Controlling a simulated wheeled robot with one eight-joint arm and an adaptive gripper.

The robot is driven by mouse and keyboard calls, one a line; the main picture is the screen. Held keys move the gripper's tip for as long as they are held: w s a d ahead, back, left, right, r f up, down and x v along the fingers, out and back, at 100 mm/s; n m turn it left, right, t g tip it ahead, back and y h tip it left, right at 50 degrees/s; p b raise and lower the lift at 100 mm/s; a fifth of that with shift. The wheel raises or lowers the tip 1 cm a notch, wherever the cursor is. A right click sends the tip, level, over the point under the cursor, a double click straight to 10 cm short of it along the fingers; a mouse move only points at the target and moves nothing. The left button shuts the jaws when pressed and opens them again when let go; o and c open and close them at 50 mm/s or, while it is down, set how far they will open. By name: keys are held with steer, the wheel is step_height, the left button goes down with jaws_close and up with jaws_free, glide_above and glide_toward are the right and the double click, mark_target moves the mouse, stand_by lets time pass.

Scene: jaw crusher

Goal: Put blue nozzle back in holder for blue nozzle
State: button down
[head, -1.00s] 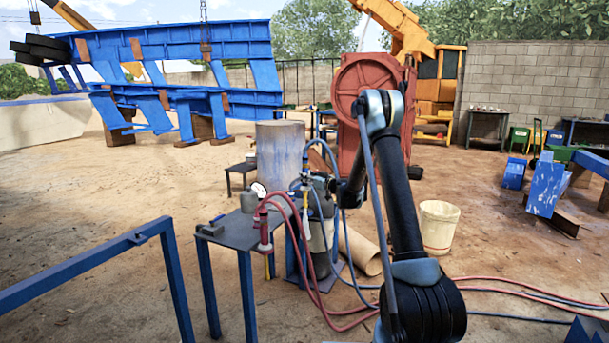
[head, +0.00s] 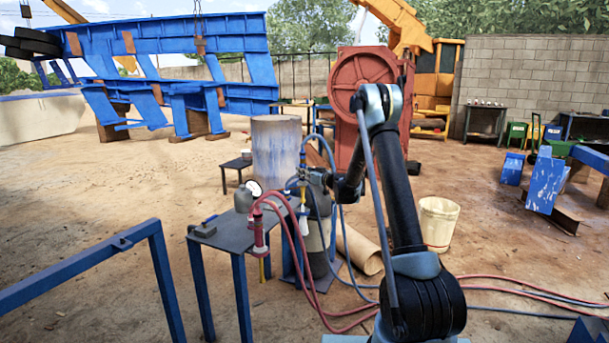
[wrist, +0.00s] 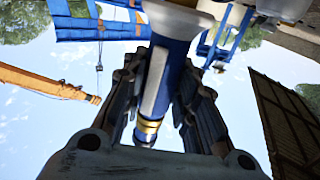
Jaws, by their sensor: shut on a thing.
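The blue nozzle (wrist: 157,85) is a blue tube with a brass ring, held between the two dark fingers of my gripper (wrist: 168,66) in the wrist view. A white and blue part shows at its far end. In the head view, my gripper (head: 318,180) is partly hidden behind my arm, beside the upright blue nozzle (head: 303,188) near the table's right edge. I cannot make out the holder for the blue nozzle with certainty. The red nozzle (head: 260,235) hangs upright at the front edge of the table, with a red hose.
The dark table (head: 228,236) carries a grey canister with a gauge (head: 247,198). A dark gas cylinder (head: 318,245) stands just right of it, among blue and red hoses. A blue rail (head: 80,268) is at front left, a white bucket (head: 438,222) at right.

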step_height(320, 180, down, 14)
stand_by(1.8)
steer(key=c, duration=1.2)
jaws_free()
steer(key=shift+s+d, duration=0.1)
steer(key=v, duration=1.1)
steer(key=shift+s+d, duration=0.2)
steer(key=shift+s, duration=0.1)
steer(key=shift+f, duration=0.1)
